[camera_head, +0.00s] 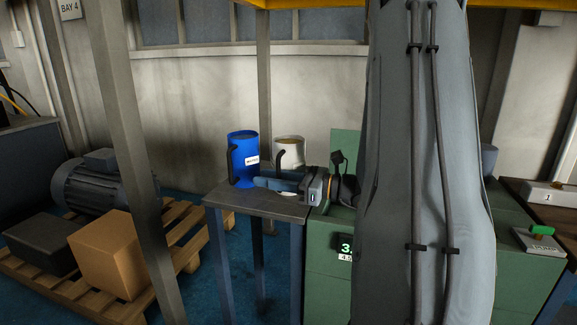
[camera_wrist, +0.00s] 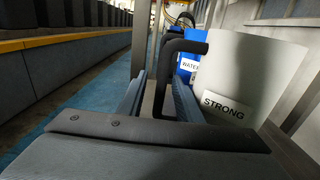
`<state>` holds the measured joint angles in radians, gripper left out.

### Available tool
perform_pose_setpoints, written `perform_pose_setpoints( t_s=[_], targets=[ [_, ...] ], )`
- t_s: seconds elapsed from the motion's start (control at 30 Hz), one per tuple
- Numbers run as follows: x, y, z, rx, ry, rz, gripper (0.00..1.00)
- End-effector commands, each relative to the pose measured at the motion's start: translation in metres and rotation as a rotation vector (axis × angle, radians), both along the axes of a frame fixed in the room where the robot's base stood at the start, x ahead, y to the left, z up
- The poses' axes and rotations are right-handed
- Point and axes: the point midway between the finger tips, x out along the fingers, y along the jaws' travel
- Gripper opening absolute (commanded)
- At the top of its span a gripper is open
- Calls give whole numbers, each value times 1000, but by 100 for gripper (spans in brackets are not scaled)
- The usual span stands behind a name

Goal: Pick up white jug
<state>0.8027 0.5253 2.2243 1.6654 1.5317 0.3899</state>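The white jug (camera_head: 291,146) stands upright at the back of a small grey table, partly hidden behind my gripper (camera_head: 266,183). In the wrist view the white jug (camera_wrist: 245,72) is large on the right, with a "STRONG" label and a dark handle facing left. My gripper (camera_wrist: 160,86) is open there. Its two blue fingers stand on either side of the handle's upright part, with a gap left of the handle. Whether the right finger touches the handle I cannot tell. The jug's base is hidden.
A blue jug (camera_head: 243,157), labelled "WATER" in the wrist view (camera_wrist: 187,62), stands close by on the grey table (camera_head: 257,206). A grey post (camera_head: 124,120) rises left of it. A pallet (camera_head: 188,222) with a motor and boxes lies left. A green cabinet (camera_head: 330,285) adjoins the table.

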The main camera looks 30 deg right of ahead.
Motion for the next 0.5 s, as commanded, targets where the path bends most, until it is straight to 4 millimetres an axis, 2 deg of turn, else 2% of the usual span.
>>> perform_pose_setpoints(
  t_s=[0.13, 0.37, 0.5],
  targets=[
    [10, 8, 0, 1, -1, 0, 32],
    [11, 8, 0, 0, 0, -3, 32],
    [11, 7, 0, 0, 0, -3, 12]
  ],
)
